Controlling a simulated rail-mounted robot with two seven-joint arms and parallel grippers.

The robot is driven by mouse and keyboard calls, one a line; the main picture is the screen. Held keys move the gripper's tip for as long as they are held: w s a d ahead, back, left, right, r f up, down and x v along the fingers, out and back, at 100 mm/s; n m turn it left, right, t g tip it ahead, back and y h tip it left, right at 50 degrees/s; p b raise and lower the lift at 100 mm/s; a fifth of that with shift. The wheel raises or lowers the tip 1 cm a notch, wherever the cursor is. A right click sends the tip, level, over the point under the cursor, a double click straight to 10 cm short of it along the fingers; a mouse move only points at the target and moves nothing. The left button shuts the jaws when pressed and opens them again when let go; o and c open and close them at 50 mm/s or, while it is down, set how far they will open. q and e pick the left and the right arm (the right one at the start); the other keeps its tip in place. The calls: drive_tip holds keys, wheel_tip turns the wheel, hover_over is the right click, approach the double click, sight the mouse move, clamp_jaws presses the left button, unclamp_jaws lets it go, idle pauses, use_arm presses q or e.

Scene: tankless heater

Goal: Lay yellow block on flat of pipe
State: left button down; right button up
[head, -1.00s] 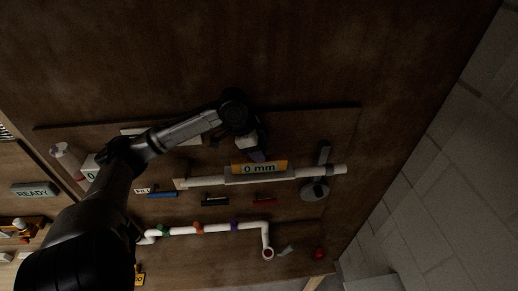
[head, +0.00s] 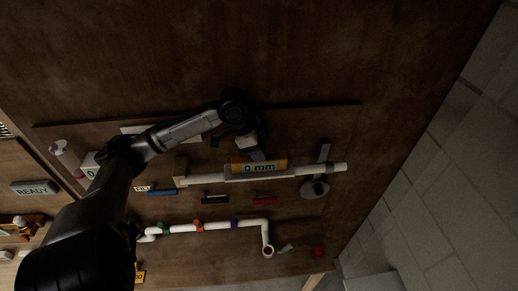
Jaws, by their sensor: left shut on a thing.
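The yellow block (head: 273,164), marked "0 mm", lies along the white pipe (head: 318,170), over a grey flat part at the pipe's middle. My left gripper (head: 257,154) reaches down from above and is shut on the yellow block at its upper edge. The fingertips are dark and small, and the exact contact is hard to see. Whether the block rests fully on the flat cannot be told from this view. My right gripper is not in view.
Blue (head: 163,192), black (head: 215,199) and red (head: 264,197) pieces lie below the pipe. A bent white pipe (head: 267,238) with coloured bands is nearer. A grey stand (head: 315,188) is at the pipe's right end. A "READY" sign (head: 35,188) is at the left.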

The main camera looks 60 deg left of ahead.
use_arm(q)
drive_tip(key=c, duration=1)
unclamp_jaws()
drive_tip(key=shift+c, duration=0.2)
drive_tip(key=o, duration=0.3)
drive_tip(key=shift+o, duration=0.2)
drive_tip(key=b+v, duration=0.3)
drive_tip(key=v, duration=1)
drive_tip(key=shift+s+r, duration=0.15)
drive_tip(key=shift+r, duration=0.15)
